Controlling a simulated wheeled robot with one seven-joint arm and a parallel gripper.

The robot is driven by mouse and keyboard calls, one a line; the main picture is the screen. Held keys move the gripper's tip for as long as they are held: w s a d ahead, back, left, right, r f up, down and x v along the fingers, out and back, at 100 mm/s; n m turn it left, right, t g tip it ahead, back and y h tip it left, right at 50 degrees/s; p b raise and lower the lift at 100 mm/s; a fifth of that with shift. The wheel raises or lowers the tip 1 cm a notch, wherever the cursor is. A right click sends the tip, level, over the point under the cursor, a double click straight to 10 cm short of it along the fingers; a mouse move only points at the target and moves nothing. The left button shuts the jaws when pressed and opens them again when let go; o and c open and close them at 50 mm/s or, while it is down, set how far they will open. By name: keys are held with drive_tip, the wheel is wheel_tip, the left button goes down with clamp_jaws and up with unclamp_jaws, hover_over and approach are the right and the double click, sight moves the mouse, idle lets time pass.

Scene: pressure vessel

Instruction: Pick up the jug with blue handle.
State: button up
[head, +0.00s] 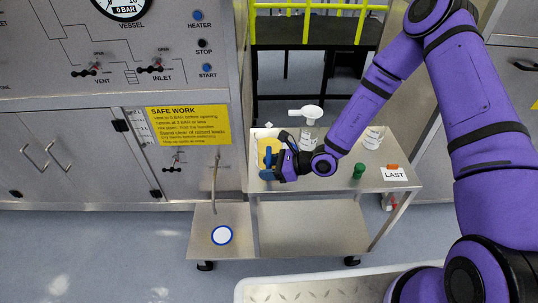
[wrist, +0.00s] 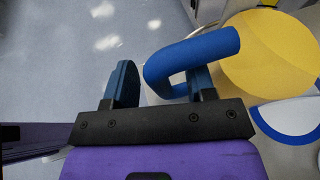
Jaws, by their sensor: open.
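The jug (head: 263,154) shows yellow at the left end of the steel cart top, partly hidden by my gripper (head: 276,158). In the wrist view, the jug's round yellow top (wrist: 270,60) lies at upper right, with its blue handle (wrist: 195,55) reaching left from it. My gripper (wrist: 160,90) is open. The outer bend of the handle lies between its two blue fingers, and the right finger is partly hidden behind the handle's upper bar. I cannot tell whether either finger touches the handle.
A white funnel-like item (head: 308,113), a clear container (head: 373,138), a green-capped item (head: 359,171) and a "LAST" card (head: 395,174) are on the cart. A blue-rimmed white disc (head: 221,235) lies on the low shelf left. The control panel (head: 130,45) stands behind left.

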drive_tip(key=shift+c, duration=0.5)
clamp_jaws()
drive_tip(key=shift+r, duration=0.1)
